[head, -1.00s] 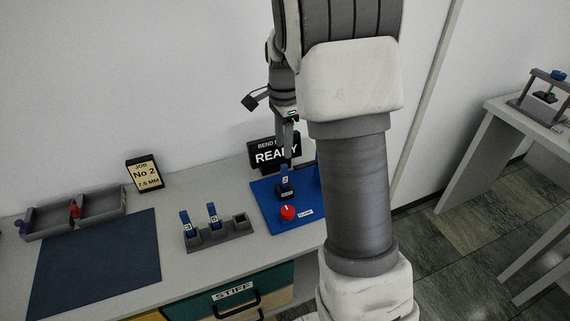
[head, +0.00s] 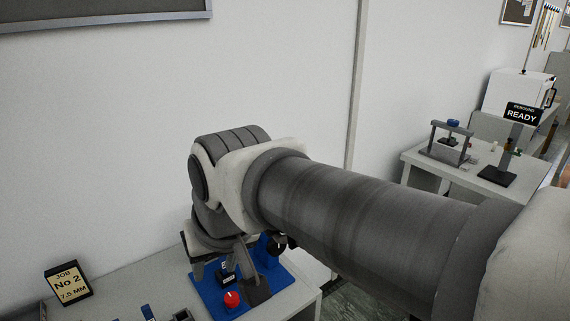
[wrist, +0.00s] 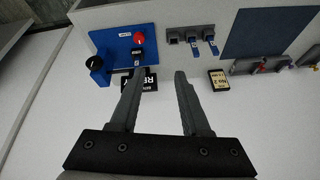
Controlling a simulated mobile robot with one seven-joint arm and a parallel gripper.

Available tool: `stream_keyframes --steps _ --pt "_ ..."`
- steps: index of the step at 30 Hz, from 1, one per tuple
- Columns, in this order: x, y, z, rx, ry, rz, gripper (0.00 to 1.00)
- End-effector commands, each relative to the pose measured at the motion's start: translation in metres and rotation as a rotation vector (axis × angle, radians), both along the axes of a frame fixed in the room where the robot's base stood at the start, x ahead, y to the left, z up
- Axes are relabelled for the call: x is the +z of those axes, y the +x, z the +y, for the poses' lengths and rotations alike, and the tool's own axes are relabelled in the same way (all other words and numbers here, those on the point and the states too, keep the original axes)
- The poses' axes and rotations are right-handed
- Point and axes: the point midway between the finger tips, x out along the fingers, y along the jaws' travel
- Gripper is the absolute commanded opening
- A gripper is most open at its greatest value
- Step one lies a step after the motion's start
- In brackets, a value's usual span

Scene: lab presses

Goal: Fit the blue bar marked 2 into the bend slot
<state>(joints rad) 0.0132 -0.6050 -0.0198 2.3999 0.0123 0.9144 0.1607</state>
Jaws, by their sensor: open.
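The blue bar marked 2 (head: 227,268) stands in the dark slot block on the blue base (head: 206,291). In the wrist view the bar (wrist: 137,63) shows as a small blue and white piece at the slot block (wrist: 137,53). I cannot tell how deep it sits. My gripper (wrist: 160,74) is open and empty, its fingers spread well apart. It is clear of the bar, whose end lies near the left fingertip in the picture. In the head view my arm hides part of the base.
A red knob (wrist: 138,38) and a black knob (wrist: 92,62) are on the blue base. A grey rack (wrist: 190,33) holds two other blue bars and has one empty socket. A job card (wrist: 218,80) and a dark mat (wrist: 264,33) are beside it. A second bench (head: 420,160) stands at right.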

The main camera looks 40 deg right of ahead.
Motion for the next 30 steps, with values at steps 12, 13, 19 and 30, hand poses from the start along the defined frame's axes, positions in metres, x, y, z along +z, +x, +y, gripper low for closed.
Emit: stream_keyframes --steps 12,13,19,30 --pt "-0.008 -0.031 0.006 0.178 -0.1 -0.06 0.47" --pt "-0.008 -0.031 0.006 0.178 -0.1 -0.06 0.47" --pt "-0.008 -0.03 0.006 0.176 -0.098 -0.06 0.47" --pt "-0.008 -0.03 0.006 0.175 -0.098 -0.06 0.47"
